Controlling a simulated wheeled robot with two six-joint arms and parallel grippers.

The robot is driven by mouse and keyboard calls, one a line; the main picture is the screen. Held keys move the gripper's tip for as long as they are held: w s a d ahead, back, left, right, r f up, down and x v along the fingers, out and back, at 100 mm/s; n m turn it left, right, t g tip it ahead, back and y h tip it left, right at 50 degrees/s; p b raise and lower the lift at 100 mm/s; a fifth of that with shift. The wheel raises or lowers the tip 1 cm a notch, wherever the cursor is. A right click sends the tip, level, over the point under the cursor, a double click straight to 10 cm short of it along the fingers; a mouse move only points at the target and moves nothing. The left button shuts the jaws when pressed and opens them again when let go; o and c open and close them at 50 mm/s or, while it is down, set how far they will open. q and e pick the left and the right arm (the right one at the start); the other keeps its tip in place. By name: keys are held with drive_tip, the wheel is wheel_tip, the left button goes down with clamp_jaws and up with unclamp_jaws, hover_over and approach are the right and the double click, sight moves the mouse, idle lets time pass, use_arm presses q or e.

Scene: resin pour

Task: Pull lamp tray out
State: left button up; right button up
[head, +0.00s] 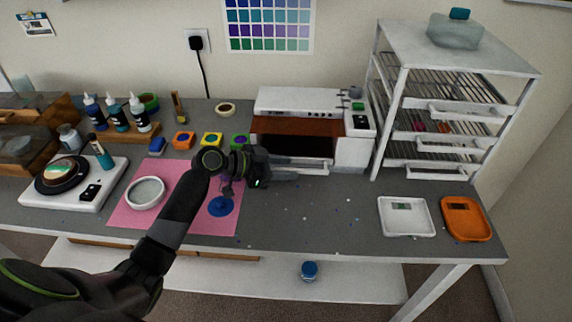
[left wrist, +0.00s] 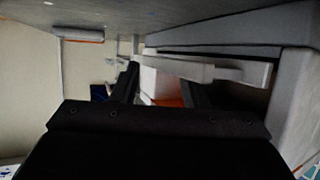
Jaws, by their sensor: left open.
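A white lamp box (head: 300,99) stands against the wall in the head view, with a reddish-brown panel (head: 290,126) above a dark front opening. The tray's pale front bar (head: 312,163) shows low at that opening; its left part is hidden behind my gripper. My left gripper (head: 292,172) is at the left end of the bar. In the left wrist view the open fingers (left wrist: 162,76) point at the pale bar (left wrist: 232,72), which crosses just past the fingertips. I cannot tell whether they touch it. My right gripper is not in view.
A pink mat (head: 125,212) with a round mould (head: 145,193) lies left of my gripper. Small coloured pots stand behind it. A white wire rack (head: 455,35) stands at right. The bench before the lamp is mostly clear.

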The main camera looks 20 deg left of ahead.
use_arm(q)
drive_tip(key=shift+w+d+f, duration=0.15)
drive_tip(key=shift+w+d, duration=0.05)
drive_tip(key=shift+d, duration=0.05)
drive_tip(key=shift+c, duration=0.3)
clamp_jaws()
drive_tip(key=s+d, duration=0.1)
drive_tip(key=s, duration=0.3)
drive_tip(key=s+d+p, duration=0.1)
drive_tip(key=s, duration=0.3)
drive_tip(key=s+d, duration=0.1)
drive_tip(key=s, duration=0.4)
drive_tip(key=shift+d+f, duration=0.1)
drive_tip(key=shift+d, duration=0.2)
drive_tip(key=shift+o, duration=0.3)
unclamp_jaws()
drive_tip(key=shift+w, duration=0.1)
